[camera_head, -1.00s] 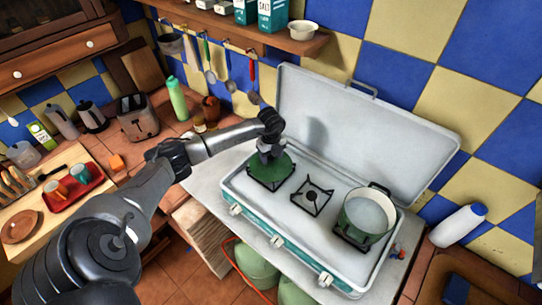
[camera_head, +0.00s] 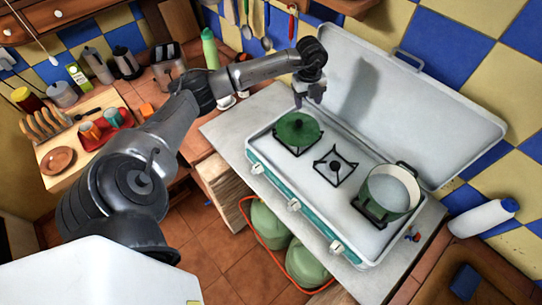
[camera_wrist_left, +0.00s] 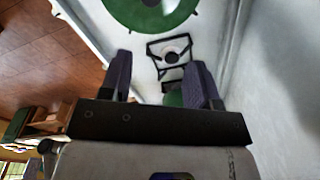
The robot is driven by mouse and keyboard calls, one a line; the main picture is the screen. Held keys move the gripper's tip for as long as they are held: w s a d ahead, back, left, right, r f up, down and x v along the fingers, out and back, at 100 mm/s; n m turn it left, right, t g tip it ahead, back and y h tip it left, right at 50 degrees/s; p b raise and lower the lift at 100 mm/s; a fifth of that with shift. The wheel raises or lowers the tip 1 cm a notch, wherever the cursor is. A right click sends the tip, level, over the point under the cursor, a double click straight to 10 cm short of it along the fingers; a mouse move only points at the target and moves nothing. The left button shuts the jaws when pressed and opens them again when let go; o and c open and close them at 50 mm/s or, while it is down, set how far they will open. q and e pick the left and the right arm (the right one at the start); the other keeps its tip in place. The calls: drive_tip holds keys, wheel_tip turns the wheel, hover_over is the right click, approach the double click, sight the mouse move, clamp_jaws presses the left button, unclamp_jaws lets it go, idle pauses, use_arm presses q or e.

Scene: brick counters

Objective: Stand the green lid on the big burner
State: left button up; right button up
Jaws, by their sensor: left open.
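The green lid (camera_head: 306,126) lies on the left burner (camera_head: 295,149) of the white and teal camping stove (camera_head: 300,192), its knob upward. It covers most of that burner. My left gripper (camera_head: 310,101) is open and empty, above and behind the lid and apart from it. The wrist view shows the lid (camera_wrist_left: 150,14) at the top edge, beyond the two spread fingers (camera_wrist_left: 160,72). The bare middle burner (camera_head: 335,167) is free. My right gripper is not in view.
A green pot (camera_head: 388,197) stands on the right burner. The raised stove cover (camera_head: 420,110) stands close behind my left gripper. Green gas bottles (camera_head: 268,222) stand below the counter.

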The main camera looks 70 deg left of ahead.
use_arm(q)
drive_tip(key=w+d+f+m+t+h, duration=0.2)
drive_tip(key=d+h, duration=0.1)
drive_tip(key=d, duration=0.6)
drive_tip(key=w+d+f+m+t+h, duration=0.15)
drive_tip(key=d+h, duration=0.25)
drive_tip(key=d, duration=0.5)
drive_tip(key=s+d+r+n+t+h, duration=0.1)
drive_tip(key=d+r+n+t+h, duration=0.15)
drive_tip(key=d+t, duration=0.35)
drive_tip(key=s+d+r+n+t+h, duration=0.1)
drive_tip(key=s+d+r+n+t, duration=0.2)
drive_tip(key=d+t, duration=0.35)
drive_tip(key=s+a+f+n+g+y, duration=0.35)
drive_tip(key=s+f+n+y, duration=0.7)
drive_tip(key=n+y, duration=0.4)
drive_tip(key=s+d+f+g+h, duration=0.1)
drive_tip(key=s+d+f+g, duration=0.1)
drive_tip(key=s, duration=0.6)
drive_tip(key=s+d+f+g+h, duration=0.2)
drive_tip(key=s+d+f+g, duration=0.1)
drive_tip(key=s+g, duration=0.4)
drive_tip(key=shift+s+f+n+h, duration=0.3)
drive_tip(key=shift+s+f+n, duration=0.05)
drive_tip(key=shift+s+f, duration=0.35)
